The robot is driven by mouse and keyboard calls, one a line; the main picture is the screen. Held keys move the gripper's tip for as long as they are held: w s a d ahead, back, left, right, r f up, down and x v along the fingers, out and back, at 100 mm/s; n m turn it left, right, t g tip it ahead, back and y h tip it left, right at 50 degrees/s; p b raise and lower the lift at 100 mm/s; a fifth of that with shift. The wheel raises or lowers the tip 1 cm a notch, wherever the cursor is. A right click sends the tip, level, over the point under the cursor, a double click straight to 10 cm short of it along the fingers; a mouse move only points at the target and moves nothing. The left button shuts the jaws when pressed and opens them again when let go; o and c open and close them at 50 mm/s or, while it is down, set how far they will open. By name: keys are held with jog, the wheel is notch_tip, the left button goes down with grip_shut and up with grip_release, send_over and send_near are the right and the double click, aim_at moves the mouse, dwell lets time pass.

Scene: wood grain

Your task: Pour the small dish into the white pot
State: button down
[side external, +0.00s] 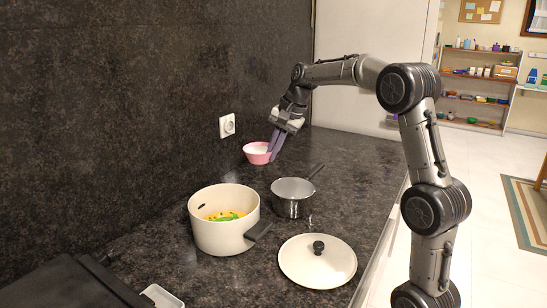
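A small pink dish (256,154) with a pale inside is at the back of the dark counter, near the wall. My gripper (273,152) points down at the dish's right rim, with its fingers at or very near the rim. I cannot tell whether the fingers are closed on it. The dish looks upright and on or close to the counter. The white pot (222,239) stands open at the front left, with yellow and green pieces inside and a dark handle toward the right.
A grey saucepan (292,202) stands between the dish and a white lid (318,268) with a black knob. A black appliance (72,285) and a small white container (162,296) are at the front left. A wall socket (227,125) is behind.

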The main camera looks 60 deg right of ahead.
aim_at(244, 149)
jog(key=w+a+n+g+y, duration=0.1)
jog(key=n, duration=0.3)
jog(key=w+a+r+n+g+y, duration=0.1)
jog(key=w+n, duration=0.1)
jog(key=n, duration=0.2)
jog(key=w+a+n+g+y, duration=0.1)
jog(key=w+n, duration=0.1)
jog(key=n, duration=0.2)
jog(key=shift+w+a+r+y, duration=0.15)
jog(key=shift+y, duration=0.15)
jog(key=shift+w+a+f+n+g, duration=0.1)
jog(key=shift+w+f+n+g, duration=0.25)
jog(key=shift+n, duration=0.25)
jog(key=shift+w+a+f+n+g, duration=0.15)
jog(key=shift+w+n+g, duration=0.1)
jog(key=shift+w+n, duration=0.25)
jog(key=shift+n, duration=0.4)
jog(key=f, duration=0.1)
jog(key=w+f, duration=0.1)
jog(key=f, duration=0.1)
jog(key=w+f, duration=0.1)
jog(key=shift+w+d+f, duration=0.1)
jog(key=shift+d+f, duration=0.05)
jog(key=shift+d, duration=0.05)
jog(key=shift+a+f+t+h, duration=0.15)
jog(key=shift+f+t+h, duration=0.35)
jog(key=shift+h, duration=0.8)
